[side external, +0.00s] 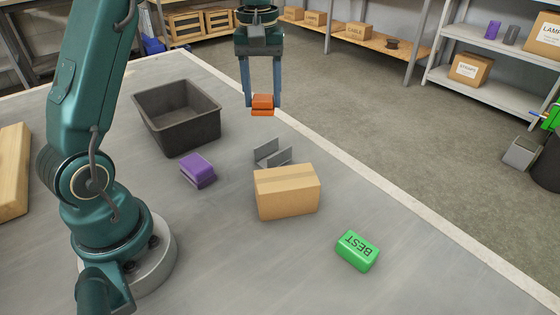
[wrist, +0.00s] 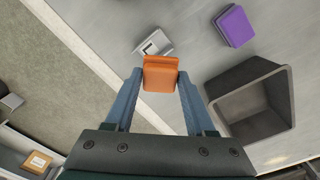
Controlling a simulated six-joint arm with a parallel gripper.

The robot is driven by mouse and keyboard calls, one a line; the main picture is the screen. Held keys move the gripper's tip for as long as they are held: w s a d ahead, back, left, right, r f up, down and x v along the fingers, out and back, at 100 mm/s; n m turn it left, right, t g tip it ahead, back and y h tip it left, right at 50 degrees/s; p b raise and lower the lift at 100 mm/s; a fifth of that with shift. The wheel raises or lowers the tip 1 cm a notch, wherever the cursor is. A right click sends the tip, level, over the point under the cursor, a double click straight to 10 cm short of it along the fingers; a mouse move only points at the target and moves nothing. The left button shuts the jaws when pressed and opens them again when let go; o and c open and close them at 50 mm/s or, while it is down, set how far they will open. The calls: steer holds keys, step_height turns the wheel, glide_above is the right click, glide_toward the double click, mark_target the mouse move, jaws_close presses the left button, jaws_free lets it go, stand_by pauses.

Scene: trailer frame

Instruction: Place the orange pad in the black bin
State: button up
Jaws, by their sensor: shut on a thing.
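The orange pad (side external: 263,104) is a small block held between the two blue-grey fingers of my gripper (side external: 263,100). My gripper is shut on it and holds it up off the table. In the wrist view the orange pad (wrist: 160,74) sits between the fingertips of my gripper (wrist: 160,80). The black bin (side external: 190,137) is an open, dark box on the table, left of my gripper in the side external view. In the wrist view the bin (wrist: 228,125) is to the right of the pad, and its visible inside looks empty.
A purple block (side external: 198,170) lies in front of the bin. A grey bracket (side external: 272,153) stands behind a cardboard box (side external: 287,191). A green block (side external: 357,250) marked BEST lies at the front right. Bare table lies between the bin and my gripper.

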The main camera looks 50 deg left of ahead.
steer(key=s+a+f+n, duration=0.2)
steer(key=s+a+n, duration=0.25)
steer(key=a, duration=0.65)
steer(key=s+a+f+n, duration=0.1)
steer(key=s+a+n, duration=0.4)
steer(key=a, duration=0.6)
steer(key=shift+m, duration=0.65)
steer(key=f, duration=0.3)
steer(key=s+f, duration=0.1)
steer(key=f, duration=0.1)
steer(key=shift+f, duration=0.25)
steer(key=shift+w+f, duration=0.1)
steer(key=shift+f, duration=2.1)
steer(key=o, duration=1.3)
steer(key=shift+f, duration=0.15)
steer(key=shift+o, duration=0.2)
